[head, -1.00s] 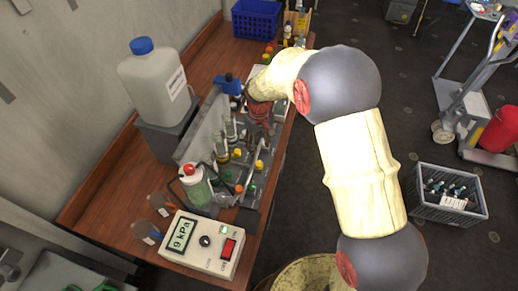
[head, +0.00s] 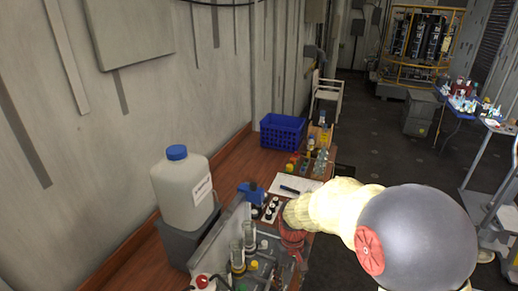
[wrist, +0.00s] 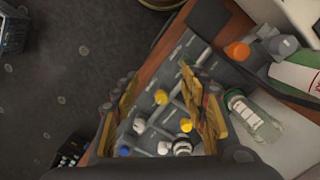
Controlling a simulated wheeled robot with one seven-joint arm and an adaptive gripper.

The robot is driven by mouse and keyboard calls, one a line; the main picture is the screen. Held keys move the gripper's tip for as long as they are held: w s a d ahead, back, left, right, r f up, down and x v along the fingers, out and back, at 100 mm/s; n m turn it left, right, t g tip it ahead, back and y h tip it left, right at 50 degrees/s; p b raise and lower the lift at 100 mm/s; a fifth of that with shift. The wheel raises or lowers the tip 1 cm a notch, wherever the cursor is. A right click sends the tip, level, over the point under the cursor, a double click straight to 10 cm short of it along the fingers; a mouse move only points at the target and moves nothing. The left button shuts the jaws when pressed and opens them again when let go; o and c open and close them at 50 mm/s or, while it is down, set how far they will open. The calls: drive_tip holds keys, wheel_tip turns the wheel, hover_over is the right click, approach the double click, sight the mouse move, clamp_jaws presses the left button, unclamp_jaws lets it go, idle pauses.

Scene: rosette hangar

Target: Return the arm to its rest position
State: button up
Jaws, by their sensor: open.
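My arm reaches from the lower right over the bench in the head view. My gripper (wrist: 163,110) shows in the wrist view with its two yellow-padded fingers spread apart and nothing between them. It points down above a grey rack (wrist: 152,88) that holds several small bottles with yellow, white and blue caps. I cannot tell the exact height above the rack. In the head view, the reddish wrist part of my arm is near the bench's right edge, and the fingertips are not clear there.
The wooden bench (head: 222,168) bears a white jug (head: 183,190) with a blue cap, a blue basket (head: 283,131) and a clipboard (head: 296,186). Open dark floor (wrist: 70,65) lies left of the bench there.

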drive_tip(key=s+d+r+m+t+b, duration=0.1)
drive_tip(key=s+d+r+t+b, duration=0.2)
drive_tip(key=s+r, duration=0.4)
drive_tip(key=s+d+r+m+t+b, duration=0.2)
drive_tip(key=s+d+r+b, duration=0.4)
drive_tip(key=s, duration=0.6)
drive_tip(key=shift+s+d+r+t, duration=0.15)
drive_tip(key=shift+s+r+t, duration=0.1)
drive_tip(key=shift+r+t, duration=0.55)
idle(2.5)
